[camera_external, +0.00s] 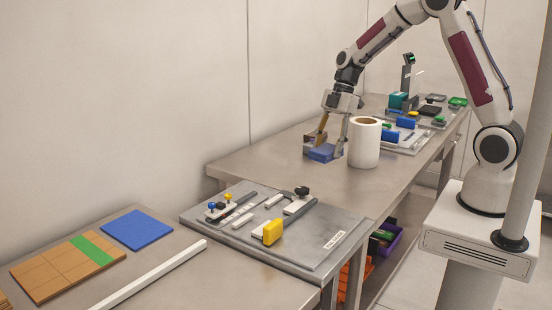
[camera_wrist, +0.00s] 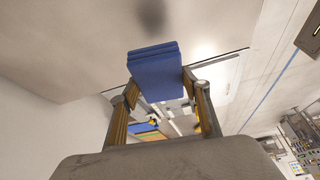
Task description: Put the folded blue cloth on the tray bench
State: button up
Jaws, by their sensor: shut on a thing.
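The folded blue cloth (camera_external: 321,153) is a thick stack of layers. My gripper (camera_external: 330,137) is shut on it, over the left part of the long bench (camera_external: 290,172). I cannot tell whether the cloth touches the bench top. In the wrist view the cloth (camera_wrist: 155,75) sits between the two fingers of my gripper (camera_wrist: 161,86), and its layered edge shows at the top. A grey plate (camera_external: 310,255) with a label too small to read lies on the nearer benches. Which surface is the tray bench is not clear from the pictures.
A white paper roll (camera_external: 365,142) stands close to the right of my gripper. The grey plate bears tools and a yellow block (camera_external: 272,232). A blue mat (camera_external: 136,230), a wooden board (camera_external: 66,263) and a white bar (camera_external: 150,275) lie at the front left. Bins and boxes crowd the far end.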

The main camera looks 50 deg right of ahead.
jog(key=w+a, duration=0.5)
jog(key=a, duration=0.7)
jog(key=m+t, duration=0.1)
jog(key=m, duration=0.2)
send_over(213, 276)
jog(key=d, duration=0.1)
jog(key=shift+s+d+f, duration=0.15)
jog(key=shift+s+f, duration=0.15)
jog(key=shift+f, duration=0.5)
jog(key=shift+h, duration=0.3)
jog(key=shift+f, duration=3.15)
jog(key=shift+f, duration=1.9)
jog(key=shift+f, duration=0.1)
